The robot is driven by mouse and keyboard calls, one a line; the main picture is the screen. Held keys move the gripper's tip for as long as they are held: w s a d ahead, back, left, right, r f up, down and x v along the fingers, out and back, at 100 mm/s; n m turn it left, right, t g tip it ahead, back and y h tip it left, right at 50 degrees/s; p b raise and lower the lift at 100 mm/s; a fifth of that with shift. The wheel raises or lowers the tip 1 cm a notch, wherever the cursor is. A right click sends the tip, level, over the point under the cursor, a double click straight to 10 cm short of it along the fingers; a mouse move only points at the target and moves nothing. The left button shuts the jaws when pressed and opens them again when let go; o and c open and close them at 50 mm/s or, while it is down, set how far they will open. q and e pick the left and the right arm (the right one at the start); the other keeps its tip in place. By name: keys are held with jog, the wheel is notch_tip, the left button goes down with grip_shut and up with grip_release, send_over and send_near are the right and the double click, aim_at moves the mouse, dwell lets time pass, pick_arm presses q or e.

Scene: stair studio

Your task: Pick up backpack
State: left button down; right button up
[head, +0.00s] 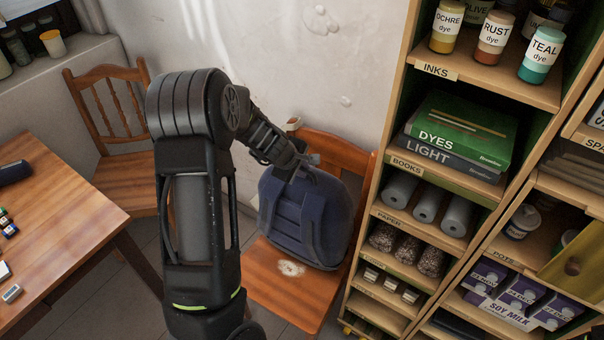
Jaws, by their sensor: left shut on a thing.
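A dark blue backpack (322,222) stands upright on the seat of a wooden chair (290,290), leaning by the chair's back. Its straps face me. My left gripper (303,163) is at the top of the backpack and shut on it, around the top handle area. The fingertips are partly hidden by the gripper body, so the exact grip point is hard to see. My left arm covers the middle left of the view. My right gripper is not in view.
A shelf unit (408,250) with labelled goods stands close to the chair's right. A wooden table (60,215) with small items is at left. A second wooden chair (135,185) stands behind my arm. A white wall (280,60) is behind.

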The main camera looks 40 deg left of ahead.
pick_arm(q)
notch_tip(320, 180, up, 6)
jog(key=shift+w+r, duration=0.1)
jog(key=shift+w, duration=0.05)
jog(key=shift+r, duration=0.5)
dwell(0.5)
